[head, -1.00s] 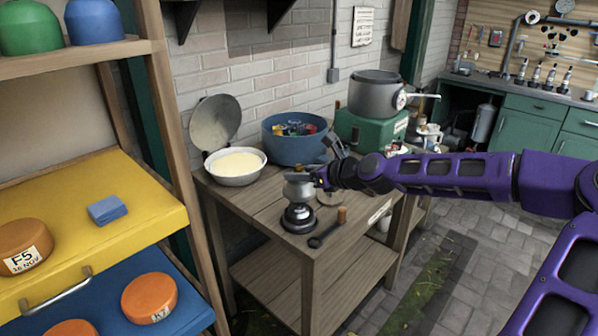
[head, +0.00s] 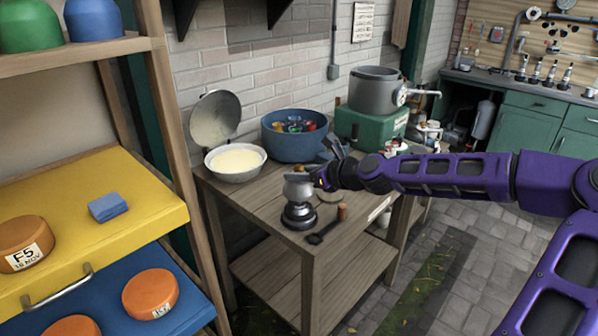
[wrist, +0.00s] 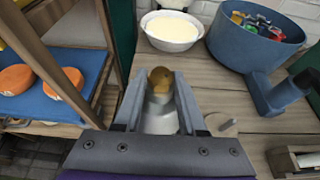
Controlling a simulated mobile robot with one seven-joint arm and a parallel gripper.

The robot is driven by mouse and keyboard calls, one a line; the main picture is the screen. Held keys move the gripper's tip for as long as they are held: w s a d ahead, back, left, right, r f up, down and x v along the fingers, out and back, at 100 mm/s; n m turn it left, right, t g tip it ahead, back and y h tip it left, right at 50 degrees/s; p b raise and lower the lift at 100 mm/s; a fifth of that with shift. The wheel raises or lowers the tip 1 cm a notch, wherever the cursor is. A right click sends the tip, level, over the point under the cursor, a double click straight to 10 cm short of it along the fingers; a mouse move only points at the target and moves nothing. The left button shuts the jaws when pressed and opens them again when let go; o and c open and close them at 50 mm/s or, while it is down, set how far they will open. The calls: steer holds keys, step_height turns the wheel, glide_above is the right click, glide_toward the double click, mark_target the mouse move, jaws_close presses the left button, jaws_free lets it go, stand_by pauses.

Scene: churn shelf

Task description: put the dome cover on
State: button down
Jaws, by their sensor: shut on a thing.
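A small grey metal dome cover (head: 298,188) with a brown knob is held in my gripper (head: 314,178) near the front of the wooden table. In the wrist view, the gripper (wrist: 160,92) has one finger on each side of it, and the brown knob (wrist: 161,78) shows between the fingertips. Directly below the cover in the head view stands a dark round base (head: 299,216) with a shiny upper part. I cannot tell whether the cover touches it. In the wrist view the base is hidden by the cover and gripper.
A white bowl (head: 234,173) of pale yellow contents, with a raised round lid (head: 215,118), stands behind. A blue tub (head: 290,148) of colourful pieces is beside it. A dark spoon-like tool (head: 326,233) lies at the table's front. Shelves (head: 160,190) rise at left.

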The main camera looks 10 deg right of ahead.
mark_target(298, 165)
steer(key=shift+f+b, duration=0.65)
steer(key=shift+f, duration=1.6)
stand_by(0.8)
steer(key=shift+c, duration=0.4)
jaws_free()
stand_by(0.4)
steer(key=shift+r+p, duration=3.95)
steer(key=shift+r, duration=0.05)
steer(key=shift+a, duration=0.1)
